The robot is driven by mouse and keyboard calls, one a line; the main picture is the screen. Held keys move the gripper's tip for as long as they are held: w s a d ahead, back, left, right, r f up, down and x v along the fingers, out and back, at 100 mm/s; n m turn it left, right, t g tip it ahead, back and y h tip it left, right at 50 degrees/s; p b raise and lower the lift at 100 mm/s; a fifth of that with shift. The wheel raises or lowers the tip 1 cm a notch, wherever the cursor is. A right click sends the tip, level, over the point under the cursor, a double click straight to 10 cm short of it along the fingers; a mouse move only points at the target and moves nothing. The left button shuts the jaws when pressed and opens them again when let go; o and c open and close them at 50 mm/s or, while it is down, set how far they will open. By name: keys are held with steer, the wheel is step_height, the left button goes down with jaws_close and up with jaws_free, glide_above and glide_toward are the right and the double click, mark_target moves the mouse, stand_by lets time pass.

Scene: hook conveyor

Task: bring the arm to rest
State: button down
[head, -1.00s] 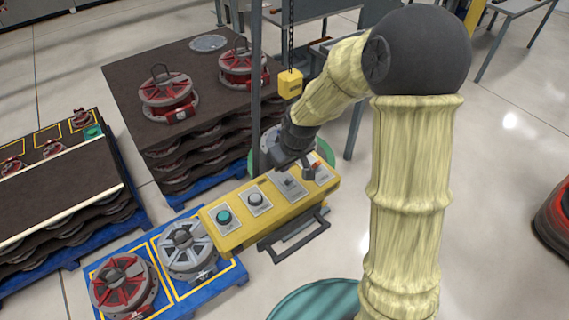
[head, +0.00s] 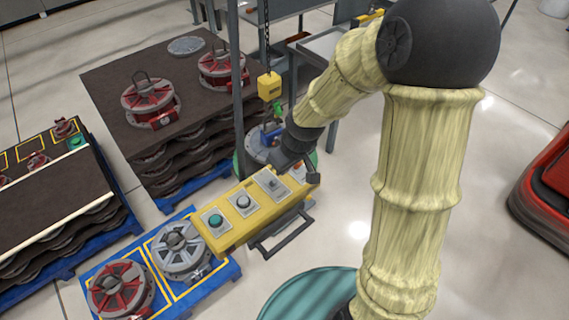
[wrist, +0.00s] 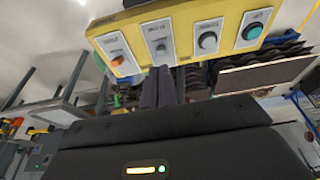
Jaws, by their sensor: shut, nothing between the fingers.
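My arm reaches from the right side of the head view, with a bent elbow, down to the yellow control panel (head: 215,235). My gripper (head: 312,178) is at the right end of the panel, partly hidden by the dark wrist. In the wrist view my gripper's dark fingers (wrist: 157,88) are together with nothing between them. They point toward the panel (wrist: 185,22), whose knobs, orange switch (wrist: 118,60) and teal button (wrist: 252,32) show above them. I cannot tell whether the fingers touch the panel.
A yellow hoist block (head: 269,86) hangs on a chain beside a grey post (head: 237,100), close to my forearm. Red and grey round parts stand on a blue pallet (head: 215,275) and a brown stack (head: 105,85). A red machine (head: 545,195) stands right. Floor between is clear.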

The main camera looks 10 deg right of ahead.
steer(key=shift+a, duration=0.1)
steer(key=s+d+f+m+h+b, duration=0.2)
steer(key=s+d+m+b, duration=0.4)
steer(key=s+d, duration=0.3)
steer(key=shift+s+d+f+m, duration=0.15)
steer(key=shift+s+d+m, duration=0.2)
steer(key=shift+s, duration=0.45)
steer(key=shift+a, duration=0.15)
